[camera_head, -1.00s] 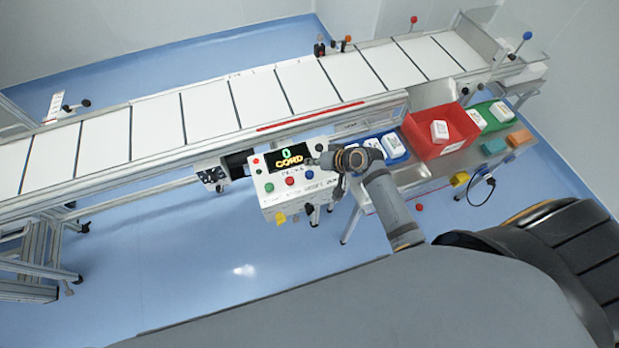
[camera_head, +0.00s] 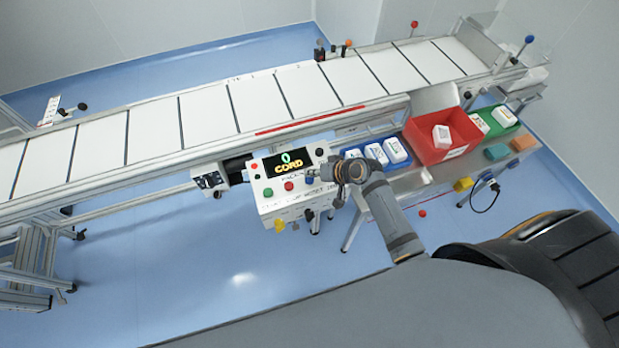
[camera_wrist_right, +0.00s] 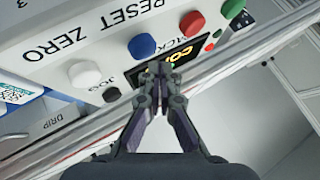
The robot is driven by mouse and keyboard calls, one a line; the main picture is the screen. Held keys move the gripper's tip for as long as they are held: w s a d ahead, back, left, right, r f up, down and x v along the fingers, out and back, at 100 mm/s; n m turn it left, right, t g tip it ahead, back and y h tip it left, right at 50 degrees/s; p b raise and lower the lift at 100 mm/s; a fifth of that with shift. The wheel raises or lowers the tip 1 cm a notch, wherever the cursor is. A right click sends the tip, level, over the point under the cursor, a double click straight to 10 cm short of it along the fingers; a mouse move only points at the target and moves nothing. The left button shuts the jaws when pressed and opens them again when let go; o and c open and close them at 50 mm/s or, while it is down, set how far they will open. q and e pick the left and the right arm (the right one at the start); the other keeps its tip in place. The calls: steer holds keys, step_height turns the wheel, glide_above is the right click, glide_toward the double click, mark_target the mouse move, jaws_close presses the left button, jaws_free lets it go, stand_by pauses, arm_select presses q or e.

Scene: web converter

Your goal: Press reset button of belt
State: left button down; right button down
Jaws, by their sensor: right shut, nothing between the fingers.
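The belt's white control box (camera_head: 298,200) stands in front of the conveyor, with a dark screen (camera_head: 290,161) showing "0" and "CORD". In the right wrist view, a blue button (camera_wrist_right: 142,47) sits by the printed word RESET and a white button (camera_wrist_right: 84,74) by ZERO. A red button (camera_wrist_right: 192,24), a green button (camera_wrist_right: 233,8) and a black button (camera_wrist_right: 110,94) marked JOG are also there. My right gripper (camera_wrist_right: 161,70) is shut and empty, its tips close to the blue button at its lower right. Contact cannot be told. My left gripper is out of view.
The conveyor belt (camera_head: 205,116) runs behind the box. To the right a table holds a blue tray (camera_head: 407,160), a red bin (camera_head: 457,152) and a green tray (camera_head: 496,131). Metal rails (camera_wrist_right: 60,142) cross the wrist view below the panel. Blue floor is open at front left.

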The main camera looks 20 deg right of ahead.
mark_target(312, 180)
steer(key=shift+f, duration=0.1)
stand_by(0.7)
steer(key=shift+f, duration=0.35)
steer(key=shift+f+b, duration=0.55)
steer(key=shift+f, duration=0.05)
stand_by(0.7)
stand_by(0.3)
steer(key=shift+r+p, duration=1.05)
steer(key=shift+p, duration=0.05)
step_height(312, 180, up, 5)
steer(key=p, duration=0.5)
steer(key=shift+r, duration=0.1)
